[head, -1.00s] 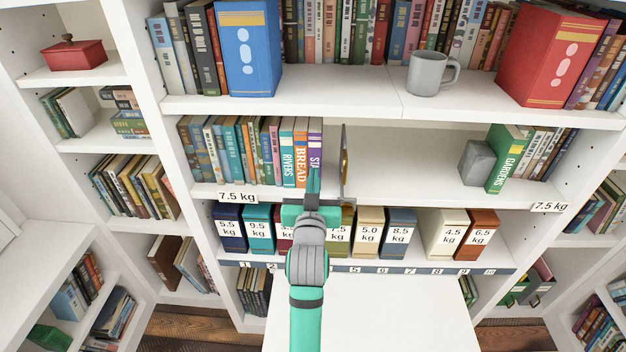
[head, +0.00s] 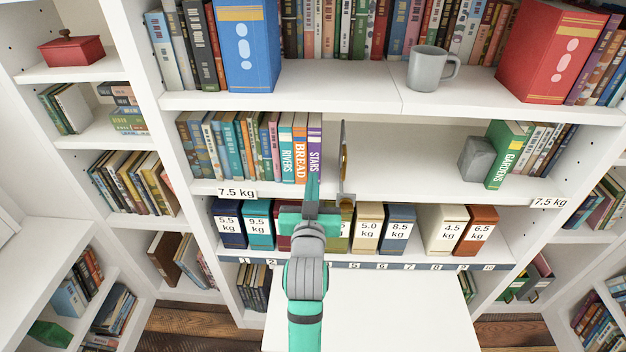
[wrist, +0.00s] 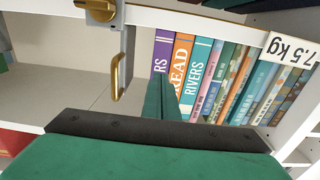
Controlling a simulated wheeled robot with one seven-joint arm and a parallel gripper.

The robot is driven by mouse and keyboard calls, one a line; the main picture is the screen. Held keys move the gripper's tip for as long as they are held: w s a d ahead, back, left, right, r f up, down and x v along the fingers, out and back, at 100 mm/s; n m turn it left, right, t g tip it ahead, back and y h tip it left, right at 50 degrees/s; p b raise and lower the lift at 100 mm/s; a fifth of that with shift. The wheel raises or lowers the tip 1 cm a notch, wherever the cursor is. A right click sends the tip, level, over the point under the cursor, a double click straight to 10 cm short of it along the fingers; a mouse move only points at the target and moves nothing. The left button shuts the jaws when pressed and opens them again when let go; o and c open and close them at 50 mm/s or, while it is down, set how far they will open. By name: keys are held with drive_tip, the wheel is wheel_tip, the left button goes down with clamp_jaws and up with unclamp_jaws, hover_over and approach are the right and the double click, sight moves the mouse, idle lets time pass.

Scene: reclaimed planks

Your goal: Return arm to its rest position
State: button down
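My arm reaches up from the bottom of the head view to the middle shelf. My gripper (head: 312,178) is in front of the shelf edge, just below the purple STARS book (head: 314,155). In the wrist view its two teal fingers (wrist: 160,90) lie together, with nothing seen between them. The orange BREAD book (head: 300,158) and the RIVERS book (head: 286,158) stand upright beside STARS. My gripper body hides part of the labelled boxes on the lower shelf.
A thin upright divider with a brass handle (head: 344,165) stands right of STARS. A white surface (head: 390,305) below is clear. A mug (head: 432,68) stands above.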

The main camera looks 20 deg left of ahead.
drive_tip(key=shift+f, duration=0.1)
idle(0.3)
drive_tip(key=s+d+f+g+h, duration=0.1)
drive_tip(key=s+d+f, duration=0.5)
drive_tip(key=s+f, duration=0.3)
drive_tip(key=s+d+f+h, duration=0.1)
drive_tip(key=s+d+f, duration=0.6)
drive_tip(key=f, duration=0.4)
drive_tip(key=s+d+f+m+h, duration=0.1)
drive_tip(key=s+d, duration=0.2)
drive_tip(key=s, duration=1.1)
drive_tip(key=s+d+f+m+g+h, duration=0.1)
drive_tip(key=s+d+m+h, duration=0.1)
drive_tip(key=s, duration=1.1)
drive_tip(key=shift+s+d+f, duration=0.15)
drive_tip(key=shift+s+d, duration=0.25)
drive_tip(key=shift+d, duration=0.25)
drive_tip(key=shift+s, duration=0.15)
